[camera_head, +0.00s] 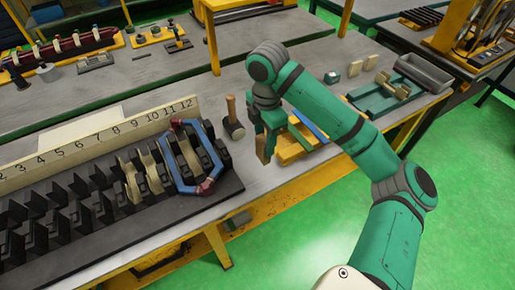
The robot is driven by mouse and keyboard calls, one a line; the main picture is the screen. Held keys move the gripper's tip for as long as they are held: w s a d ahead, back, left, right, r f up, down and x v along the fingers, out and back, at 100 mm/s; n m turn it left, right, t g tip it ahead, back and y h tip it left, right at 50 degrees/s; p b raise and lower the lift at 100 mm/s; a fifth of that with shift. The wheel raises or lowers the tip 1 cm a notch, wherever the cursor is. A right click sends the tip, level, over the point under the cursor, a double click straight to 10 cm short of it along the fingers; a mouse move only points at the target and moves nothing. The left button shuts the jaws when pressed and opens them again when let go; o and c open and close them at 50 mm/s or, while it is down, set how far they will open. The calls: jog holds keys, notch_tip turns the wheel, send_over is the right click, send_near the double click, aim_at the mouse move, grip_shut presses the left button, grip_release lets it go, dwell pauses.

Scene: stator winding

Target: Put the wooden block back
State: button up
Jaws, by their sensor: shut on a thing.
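My gripper (267,130) points down over the right part of the workbench and is shut on the wooden block (262,150). The block is small, brown and upright, with its upper part hidden between the fingers. It is just left of an orange-yellow board (291,152) on the bench. I cannot tell whether the block touches the bench or hangs just above it.
A mallet (232,120) stands left of my gripper. Left of it is a black slotted stator fixture (90,222) with a blue coil (181,186) and a numbered strip (100,145). Right of my arm are a green fixture (388,98) and a grey tray (424,73).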

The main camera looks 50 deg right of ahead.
jog(key=shift+w+d+f, duration=0.2)
jog(key=shift+w+f, duration=0.45)
jog(key=shift+f, duration=0.7)
jog(key=shift+w+d+f, duration=0.2)
jog(key=shift+w+f, duration=0.4)
jog(key=shift+f, duration=0.8)
jog(key=shift+w+d+f, duration=0.2)
jog(key=shift+w+f, duration=0.45)
jog(key=shift+f, duration=0.7)
jog(key=shift+f, duration=0.1)
jog(key=o, duration=1.4)
notch_tip(320, 180, up, 12)
jog(key=shift+r, duration=0.15)
